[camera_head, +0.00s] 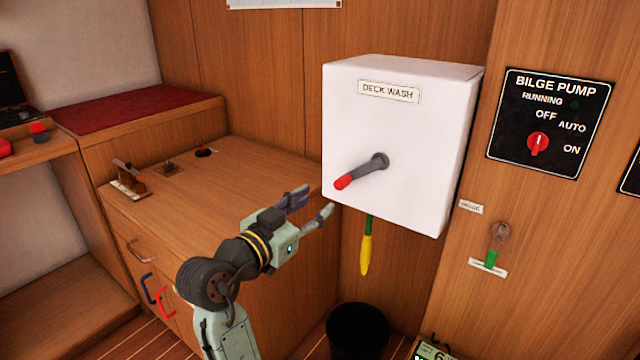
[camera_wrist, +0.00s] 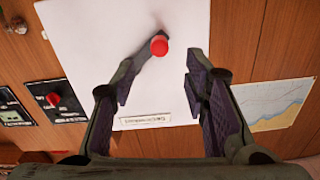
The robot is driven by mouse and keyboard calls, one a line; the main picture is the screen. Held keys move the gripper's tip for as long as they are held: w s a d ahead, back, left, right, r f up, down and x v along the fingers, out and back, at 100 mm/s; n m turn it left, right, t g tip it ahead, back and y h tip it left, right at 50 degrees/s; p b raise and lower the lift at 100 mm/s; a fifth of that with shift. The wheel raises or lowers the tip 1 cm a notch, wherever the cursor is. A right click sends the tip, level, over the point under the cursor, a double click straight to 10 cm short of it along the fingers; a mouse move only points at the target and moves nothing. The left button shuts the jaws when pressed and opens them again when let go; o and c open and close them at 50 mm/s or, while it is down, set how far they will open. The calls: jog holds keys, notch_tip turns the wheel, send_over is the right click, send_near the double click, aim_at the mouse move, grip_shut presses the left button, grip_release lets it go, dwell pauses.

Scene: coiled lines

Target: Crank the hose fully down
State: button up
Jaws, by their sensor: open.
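The hose reel is a white box (camera_head: 400,135) labelled DECK WASH, mounted on the wood wall. Its dark crank arm (camera_head: 367,168) points to the lower left and ends in a red knob (camera_head: 344,182). A short hose end, green with a yellow nozzle (camera_head: 366,255), hangs below the box. My gripper (camera_head: 318,206) is open and empty, left of and below the red knob and apart from it. In the wrist view the red knob (camera_wrist: 159,46) lies beyond the open fingers, between them and nearer the left finger.
A wooden counter (camera_head: 220,185) stands left of the box, with small items on it. A black bin (camera_head: 358,330) is on the floor below. On the right wall are a bilge pump panel (camera_head: 548,122) and a small green-handled lever (camera_head: 491,257).

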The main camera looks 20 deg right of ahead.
aim_at(336, 186)
jog(key=p+x, duration=0.1)
jog(key=x, duration=0.7)
jog(key=shift+w+d+r+p, duration=0.1)
jog(key=shift+d+r+p, duration=0.05)
jog(key=shift+d+p, duration=0.2)
jog(key=shift+w+d, duration=0.45)
jog(key=shift+w, duration=0.05)
jog(key=shift+c, duration=0.2)
grip_shut()
jog(key=shift+a, duration=0.1)
